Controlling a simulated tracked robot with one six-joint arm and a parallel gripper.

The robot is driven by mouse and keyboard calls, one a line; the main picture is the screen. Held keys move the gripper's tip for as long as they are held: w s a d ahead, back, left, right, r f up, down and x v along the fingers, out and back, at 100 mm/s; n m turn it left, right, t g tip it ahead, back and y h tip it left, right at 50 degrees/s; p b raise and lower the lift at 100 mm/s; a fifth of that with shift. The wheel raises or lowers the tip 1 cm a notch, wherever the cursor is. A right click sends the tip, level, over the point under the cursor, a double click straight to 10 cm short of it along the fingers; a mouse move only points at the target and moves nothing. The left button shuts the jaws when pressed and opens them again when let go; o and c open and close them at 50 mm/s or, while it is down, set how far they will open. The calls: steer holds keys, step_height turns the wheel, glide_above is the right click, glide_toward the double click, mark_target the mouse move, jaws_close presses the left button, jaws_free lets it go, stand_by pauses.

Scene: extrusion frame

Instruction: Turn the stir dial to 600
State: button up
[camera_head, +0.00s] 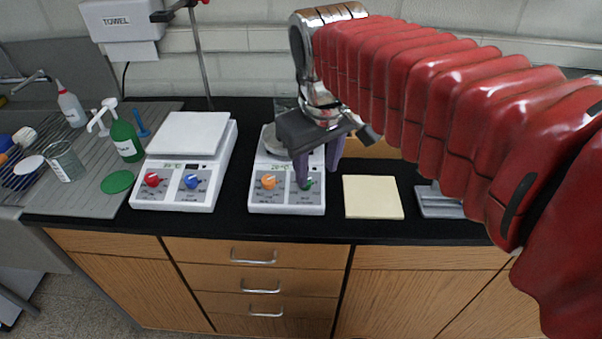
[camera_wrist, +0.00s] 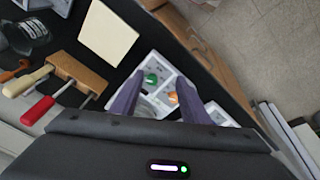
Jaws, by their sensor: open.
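A white hotplate (camera_head: 287,197) stands mid-counter, with an orange dial (camera_head: 268,182) on the left and a green dial (camera_head: 308,183) on the right of its front panel. A small green display sits above them. The dial labels are too small to read, so I cannot tell which one is stir or its value. My gripper (camera_head: 318,176) is open, pointing down over the panel's right side, one purple finger partly covering the green dial. In the wrist view, the green dial (camera_wrist: 151,79) and orange dial (camera_wrist: 173,98) show between the fingers; contact cannot be told.
A second white hotplate (camera_head: 178,192) with red and blue dials stands to the left. A cream pad (camera_head: 372,197) lies close on the right, then a grey tray (camera_head: 438,201). A wooden clamp (camera_wrist: 77,70) lies behind. Bottles and a sink are far left.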

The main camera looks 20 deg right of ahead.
steer(key=w+a+r+n+g+h, duration=0.1)
steer(key=w+r+n+g, duration=0.1)
steer(key=w, duration=0.6)
steer(key=shift+w+a, duration=0.15)
steer(key=f, duration=0.4)
steer(key=d+f, duration=0.1)
steer(key=f, duration=0.4)
steer(key=d+f, duration=0.1)
steer(key=f, duration=0.3)
steer(key=shift+w+f, duration=0.25)
steer(key=shift+w, duration=0.15)
steer(key=shift+a, duration=0.1)
jaws_close()
